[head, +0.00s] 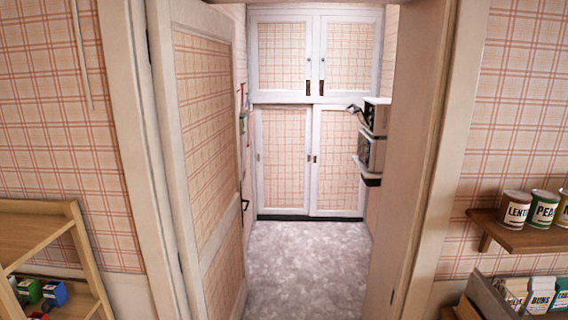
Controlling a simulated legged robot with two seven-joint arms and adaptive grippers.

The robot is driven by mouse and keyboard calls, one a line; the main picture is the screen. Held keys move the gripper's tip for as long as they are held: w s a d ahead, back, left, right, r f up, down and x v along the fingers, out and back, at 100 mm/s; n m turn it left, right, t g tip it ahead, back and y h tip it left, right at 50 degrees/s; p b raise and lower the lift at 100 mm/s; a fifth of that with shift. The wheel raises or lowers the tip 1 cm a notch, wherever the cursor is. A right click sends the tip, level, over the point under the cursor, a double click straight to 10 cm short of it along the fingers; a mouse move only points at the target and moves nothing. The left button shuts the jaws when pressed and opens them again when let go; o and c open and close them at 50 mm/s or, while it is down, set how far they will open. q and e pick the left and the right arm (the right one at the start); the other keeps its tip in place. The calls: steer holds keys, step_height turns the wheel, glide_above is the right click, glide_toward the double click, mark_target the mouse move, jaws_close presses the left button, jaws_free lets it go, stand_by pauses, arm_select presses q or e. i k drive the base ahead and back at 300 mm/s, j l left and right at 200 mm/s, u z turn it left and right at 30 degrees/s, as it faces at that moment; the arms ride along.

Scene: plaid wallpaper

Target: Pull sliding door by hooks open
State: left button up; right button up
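At the far end of the small room beyond the doorway stands a built-in plaid cupboard. Its lower part has a left door panel (284,150) and a right door panel (338,165), both in white frames and both apparently shut. Small dark pulls show on the left panel's left edge (258,157) and the right panel's left edge (314,158); they are too small to tell whether they are hooks. Two upper doors (282,55) with dark handles (308,88) are shut above. Neither of my grippers is in view.
A plaid hinged door (205,140) stands open inward at the doorway's left. Grey floor (300,270) beyond is clear. White-and-black units (375,140) jut from the right wall. A wooden rack (40,230) stands left; a shelf with cans (515,235) is right.

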mark_target(282, 134)
steer(key=i, duration=3.4)
steer(key=i+l, duration=0.1)
steer(key=i, duration=1)
steer(key=i+u, duration=0.15)
steer(key=i, duration=0.95)
steer(key=i+u, duration=0.15)
steer(key=i, duration=0.4)
steer(key=i+u, duration=0.1)
steer(key=i, duration=0.45)
steer(key=i+l+u, duration=0.15)
steer(key=i, duration=0.4)
steer(key=i+l+u, duration=0.15)
steer(key=i, duration=0.35)
